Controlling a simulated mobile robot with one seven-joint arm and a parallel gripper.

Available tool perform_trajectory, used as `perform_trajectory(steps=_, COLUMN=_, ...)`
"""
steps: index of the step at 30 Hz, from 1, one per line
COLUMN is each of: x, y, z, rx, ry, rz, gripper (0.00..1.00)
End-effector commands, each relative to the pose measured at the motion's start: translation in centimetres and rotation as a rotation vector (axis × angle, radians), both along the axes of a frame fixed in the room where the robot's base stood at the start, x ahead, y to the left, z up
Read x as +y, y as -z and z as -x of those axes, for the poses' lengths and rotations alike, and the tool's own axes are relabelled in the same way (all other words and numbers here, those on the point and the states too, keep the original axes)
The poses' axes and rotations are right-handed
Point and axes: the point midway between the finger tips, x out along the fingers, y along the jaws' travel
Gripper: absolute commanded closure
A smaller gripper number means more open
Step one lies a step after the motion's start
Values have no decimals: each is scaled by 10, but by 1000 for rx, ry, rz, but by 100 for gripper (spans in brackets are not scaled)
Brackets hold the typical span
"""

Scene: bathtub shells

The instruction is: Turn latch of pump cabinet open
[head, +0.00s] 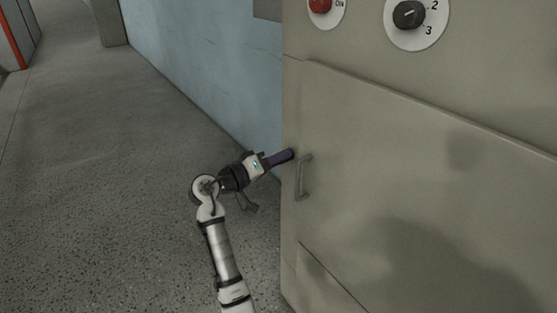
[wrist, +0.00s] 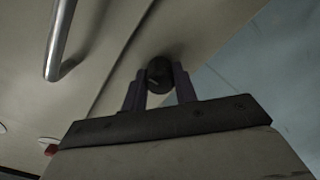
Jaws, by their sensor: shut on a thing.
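The pump cabinet (head: 400,150) is a large beige-grey box on the right in the head view, and its door looks closed. A round black latch knob (wrist: 159,72) with a pale mark sits on the cabinet face in the wrist view. My gripper (wrist: 160,82) has its two dark fingers on either side of the knob, shut on it. In the head view my gripper (head: 291,154) reaches the cabinet's left edge, just left of the door handle, and hides the latch there.
A metal bar handle (head: 303,177) is close to the right of my gripper, also seen in the wrist view (wrist: 58,40). A red knob (head: 320,5) and a black numbered dial (head: 408,15) sit above the door. A blue wall (head: 200,50) stands behind; the speckled floor (head: 100,190) at left is clear.

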Motion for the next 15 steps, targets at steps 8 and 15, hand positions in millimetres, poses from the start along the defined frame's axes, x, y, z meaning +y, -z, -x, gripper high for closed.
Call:
perform_trajectory(steps=8, x=1, y=1, z=0, rx=1, ry=-1, rz=0, gripper=50)
perform_trajectory(steps=15, x=1, y=0, z=1, rx=1, ry=0, rz=1, gripper=50)
